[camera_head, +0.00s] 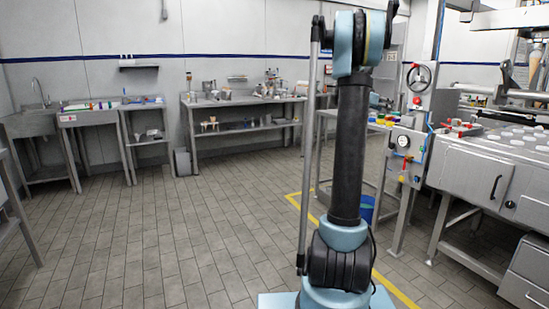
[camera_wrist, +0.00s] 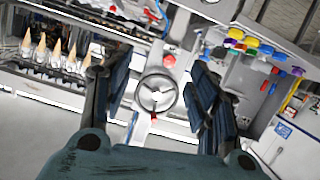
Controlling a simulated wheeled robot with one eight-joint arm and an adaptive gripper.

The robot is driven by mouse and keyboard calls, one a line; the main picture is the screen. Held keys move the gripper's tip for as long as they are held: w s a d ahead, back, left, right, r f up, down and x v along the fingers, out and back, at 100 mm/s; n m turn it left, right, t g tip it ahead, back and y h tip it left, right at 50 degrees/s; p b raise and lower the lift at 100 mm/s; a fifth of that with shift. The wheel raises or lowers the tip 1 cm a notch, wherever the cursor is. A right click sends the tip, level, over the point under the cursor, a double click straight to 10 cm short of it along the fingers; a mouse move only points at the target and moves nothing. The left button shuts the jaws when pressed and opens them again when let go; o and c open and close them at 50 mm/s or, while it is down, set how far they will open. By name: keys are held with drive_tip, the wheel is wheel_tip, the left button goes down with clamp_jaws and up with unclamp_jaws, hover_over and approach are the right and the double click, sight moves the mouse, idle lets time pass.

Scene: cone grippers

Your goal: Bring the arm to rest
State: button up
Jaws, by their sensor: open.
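My arm (camera_head: 352,150) stands upright in the middle of the head view. Its upper joint (camera_head: 358,40) is near the top edge, and I cannot make out my gripper in that view. In the wrist view my gripper (camera_wrist: 155,102) is open, with its two dark fingers wide apart. Nothing is held between them. A grey handwheel (camera_wrist: 157,92) shows behind the gap between the fingers, apart from them.
In the head view, the machine with a handwheel (camera_head: 419,77) and a steel cabinet (camera_head: 475,172) stand at the right. Benches (camera_head: 245,105) line the back wall. Tiled floor (camera_head: 150,240) at left is clear. Several cones (camera_wrist: 56,52) show in the wrist view.

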drive_tip(key=s+a+f+n+g+y, duration=0.1)
drive_tip(key=s+a+f+n+y, duration=0.3)
drive_tip(key=s+a, duration=0.7)
drive_tip(key=s+a+f+n+y, duration=0.1)
drive_tip(key=s+a+f+y, duration=0.1)
drive_tip(key=s+a+f, duration=0.75)
drive_tip(key=s+a+f+n+y, duration=0.2)
drive_tip(key=s+a+f, duration=0.4)
drive_tip(key=s, duration=0.4)
drive_tip(key=s+a+f+n+g+y, duration=0.1)
drive_tip(key=s+a+f+n+y, duration=0.1)
drive_tip(key=s+a+f, duration=0.4)
drive_tip(key=s+a+f+n+g+y, duration=0.1)
drive_tip(key=s+a+f+n+y, duration=0.2)
drive_tip(key=s, duration=1)
drive_tip(key=a+f, duration=0.3)
drive_tip(key=a, duration=0.2)
drive_tip(key=shift+s+a+f+y, duration=0.2)
drive_tip(key=shift+s+f+y, duration=0.05)
drive_tip(key=shift+s+y, duration=0.15)
drive_tip(key=shift+w+f+g, duration=0.2)
drive_tip(key=shift+w+g, duration=0.1)
drive_tip(key=shift+w, duration=0.2)
